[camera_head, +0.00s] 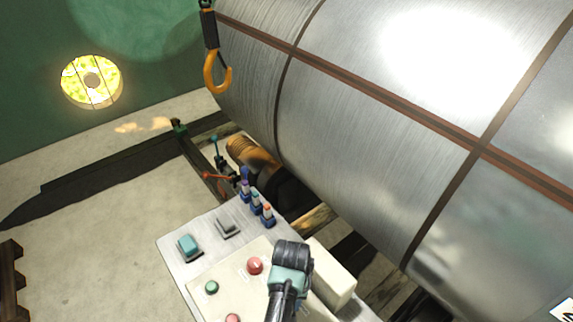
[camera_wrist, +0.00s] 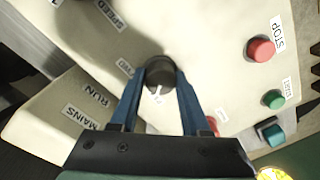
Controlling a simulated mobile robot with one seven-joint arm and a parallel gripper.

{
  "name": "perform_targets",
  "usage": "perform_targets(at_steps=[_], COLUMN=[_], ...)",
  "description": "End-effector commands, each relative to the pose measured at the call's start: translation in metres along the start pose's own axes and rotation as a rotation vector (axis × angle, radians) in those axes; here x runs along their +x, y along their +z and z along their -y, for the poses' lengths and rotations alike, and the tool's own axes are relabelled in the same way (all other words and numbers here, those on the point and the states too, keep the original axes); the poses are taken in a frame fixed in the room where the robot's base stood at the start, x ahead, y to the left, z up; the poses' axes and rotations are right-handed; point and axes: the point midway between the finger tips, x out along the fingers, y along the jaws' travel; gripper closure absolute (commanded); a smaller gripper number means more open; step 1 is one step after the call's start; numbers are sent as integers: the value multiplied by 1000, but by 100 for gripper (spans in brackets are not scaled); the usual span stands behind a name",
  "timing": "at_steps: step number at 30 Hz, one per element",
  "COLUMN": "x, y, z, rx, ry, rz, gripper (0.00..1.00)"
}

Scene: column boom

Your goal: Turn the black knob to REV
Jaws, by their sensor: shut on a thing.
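The black knob (camera_wrist: 160,66) stands on the cream face of the control panel, seen in the wrist view. My gripper (camera_wrist: 160,80) has its two blue fingers on either side of the knob and is shut on it. A white pointer mark on the knob's front points down in the wrist view, between the fingers. A small label (camera_wrist: 125,69) left of the knob and another (camera_wrist: 222,115) to its lower right are too blurred to read surely. In the head view my wrist hides the knob over the control panel (camera_head: 200,277).
A red STOP button (camera_wrist: 261,48), a green button (camera_wrist: 274,98) and a teal button (camera_wrist: 272,133) are on the right in the wrist view. SPEED, RUN and MAINS labels lie left. A large metal cylinder (camera_head: 350,120) and a hanging orange hook (camera_head: 217,75) are behind the panel.

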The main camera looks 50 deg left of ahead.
Motion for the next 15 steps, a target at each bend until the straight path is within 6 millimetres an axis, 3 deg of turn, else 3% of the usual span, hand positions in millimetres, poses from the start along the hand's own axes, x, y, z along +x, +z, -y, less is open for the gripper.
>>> perform_targets(at_steps=[15], x=[-1], y=[-2], z=[0], rx=[-163], ry=[0], rz=[0], gripper=[100])
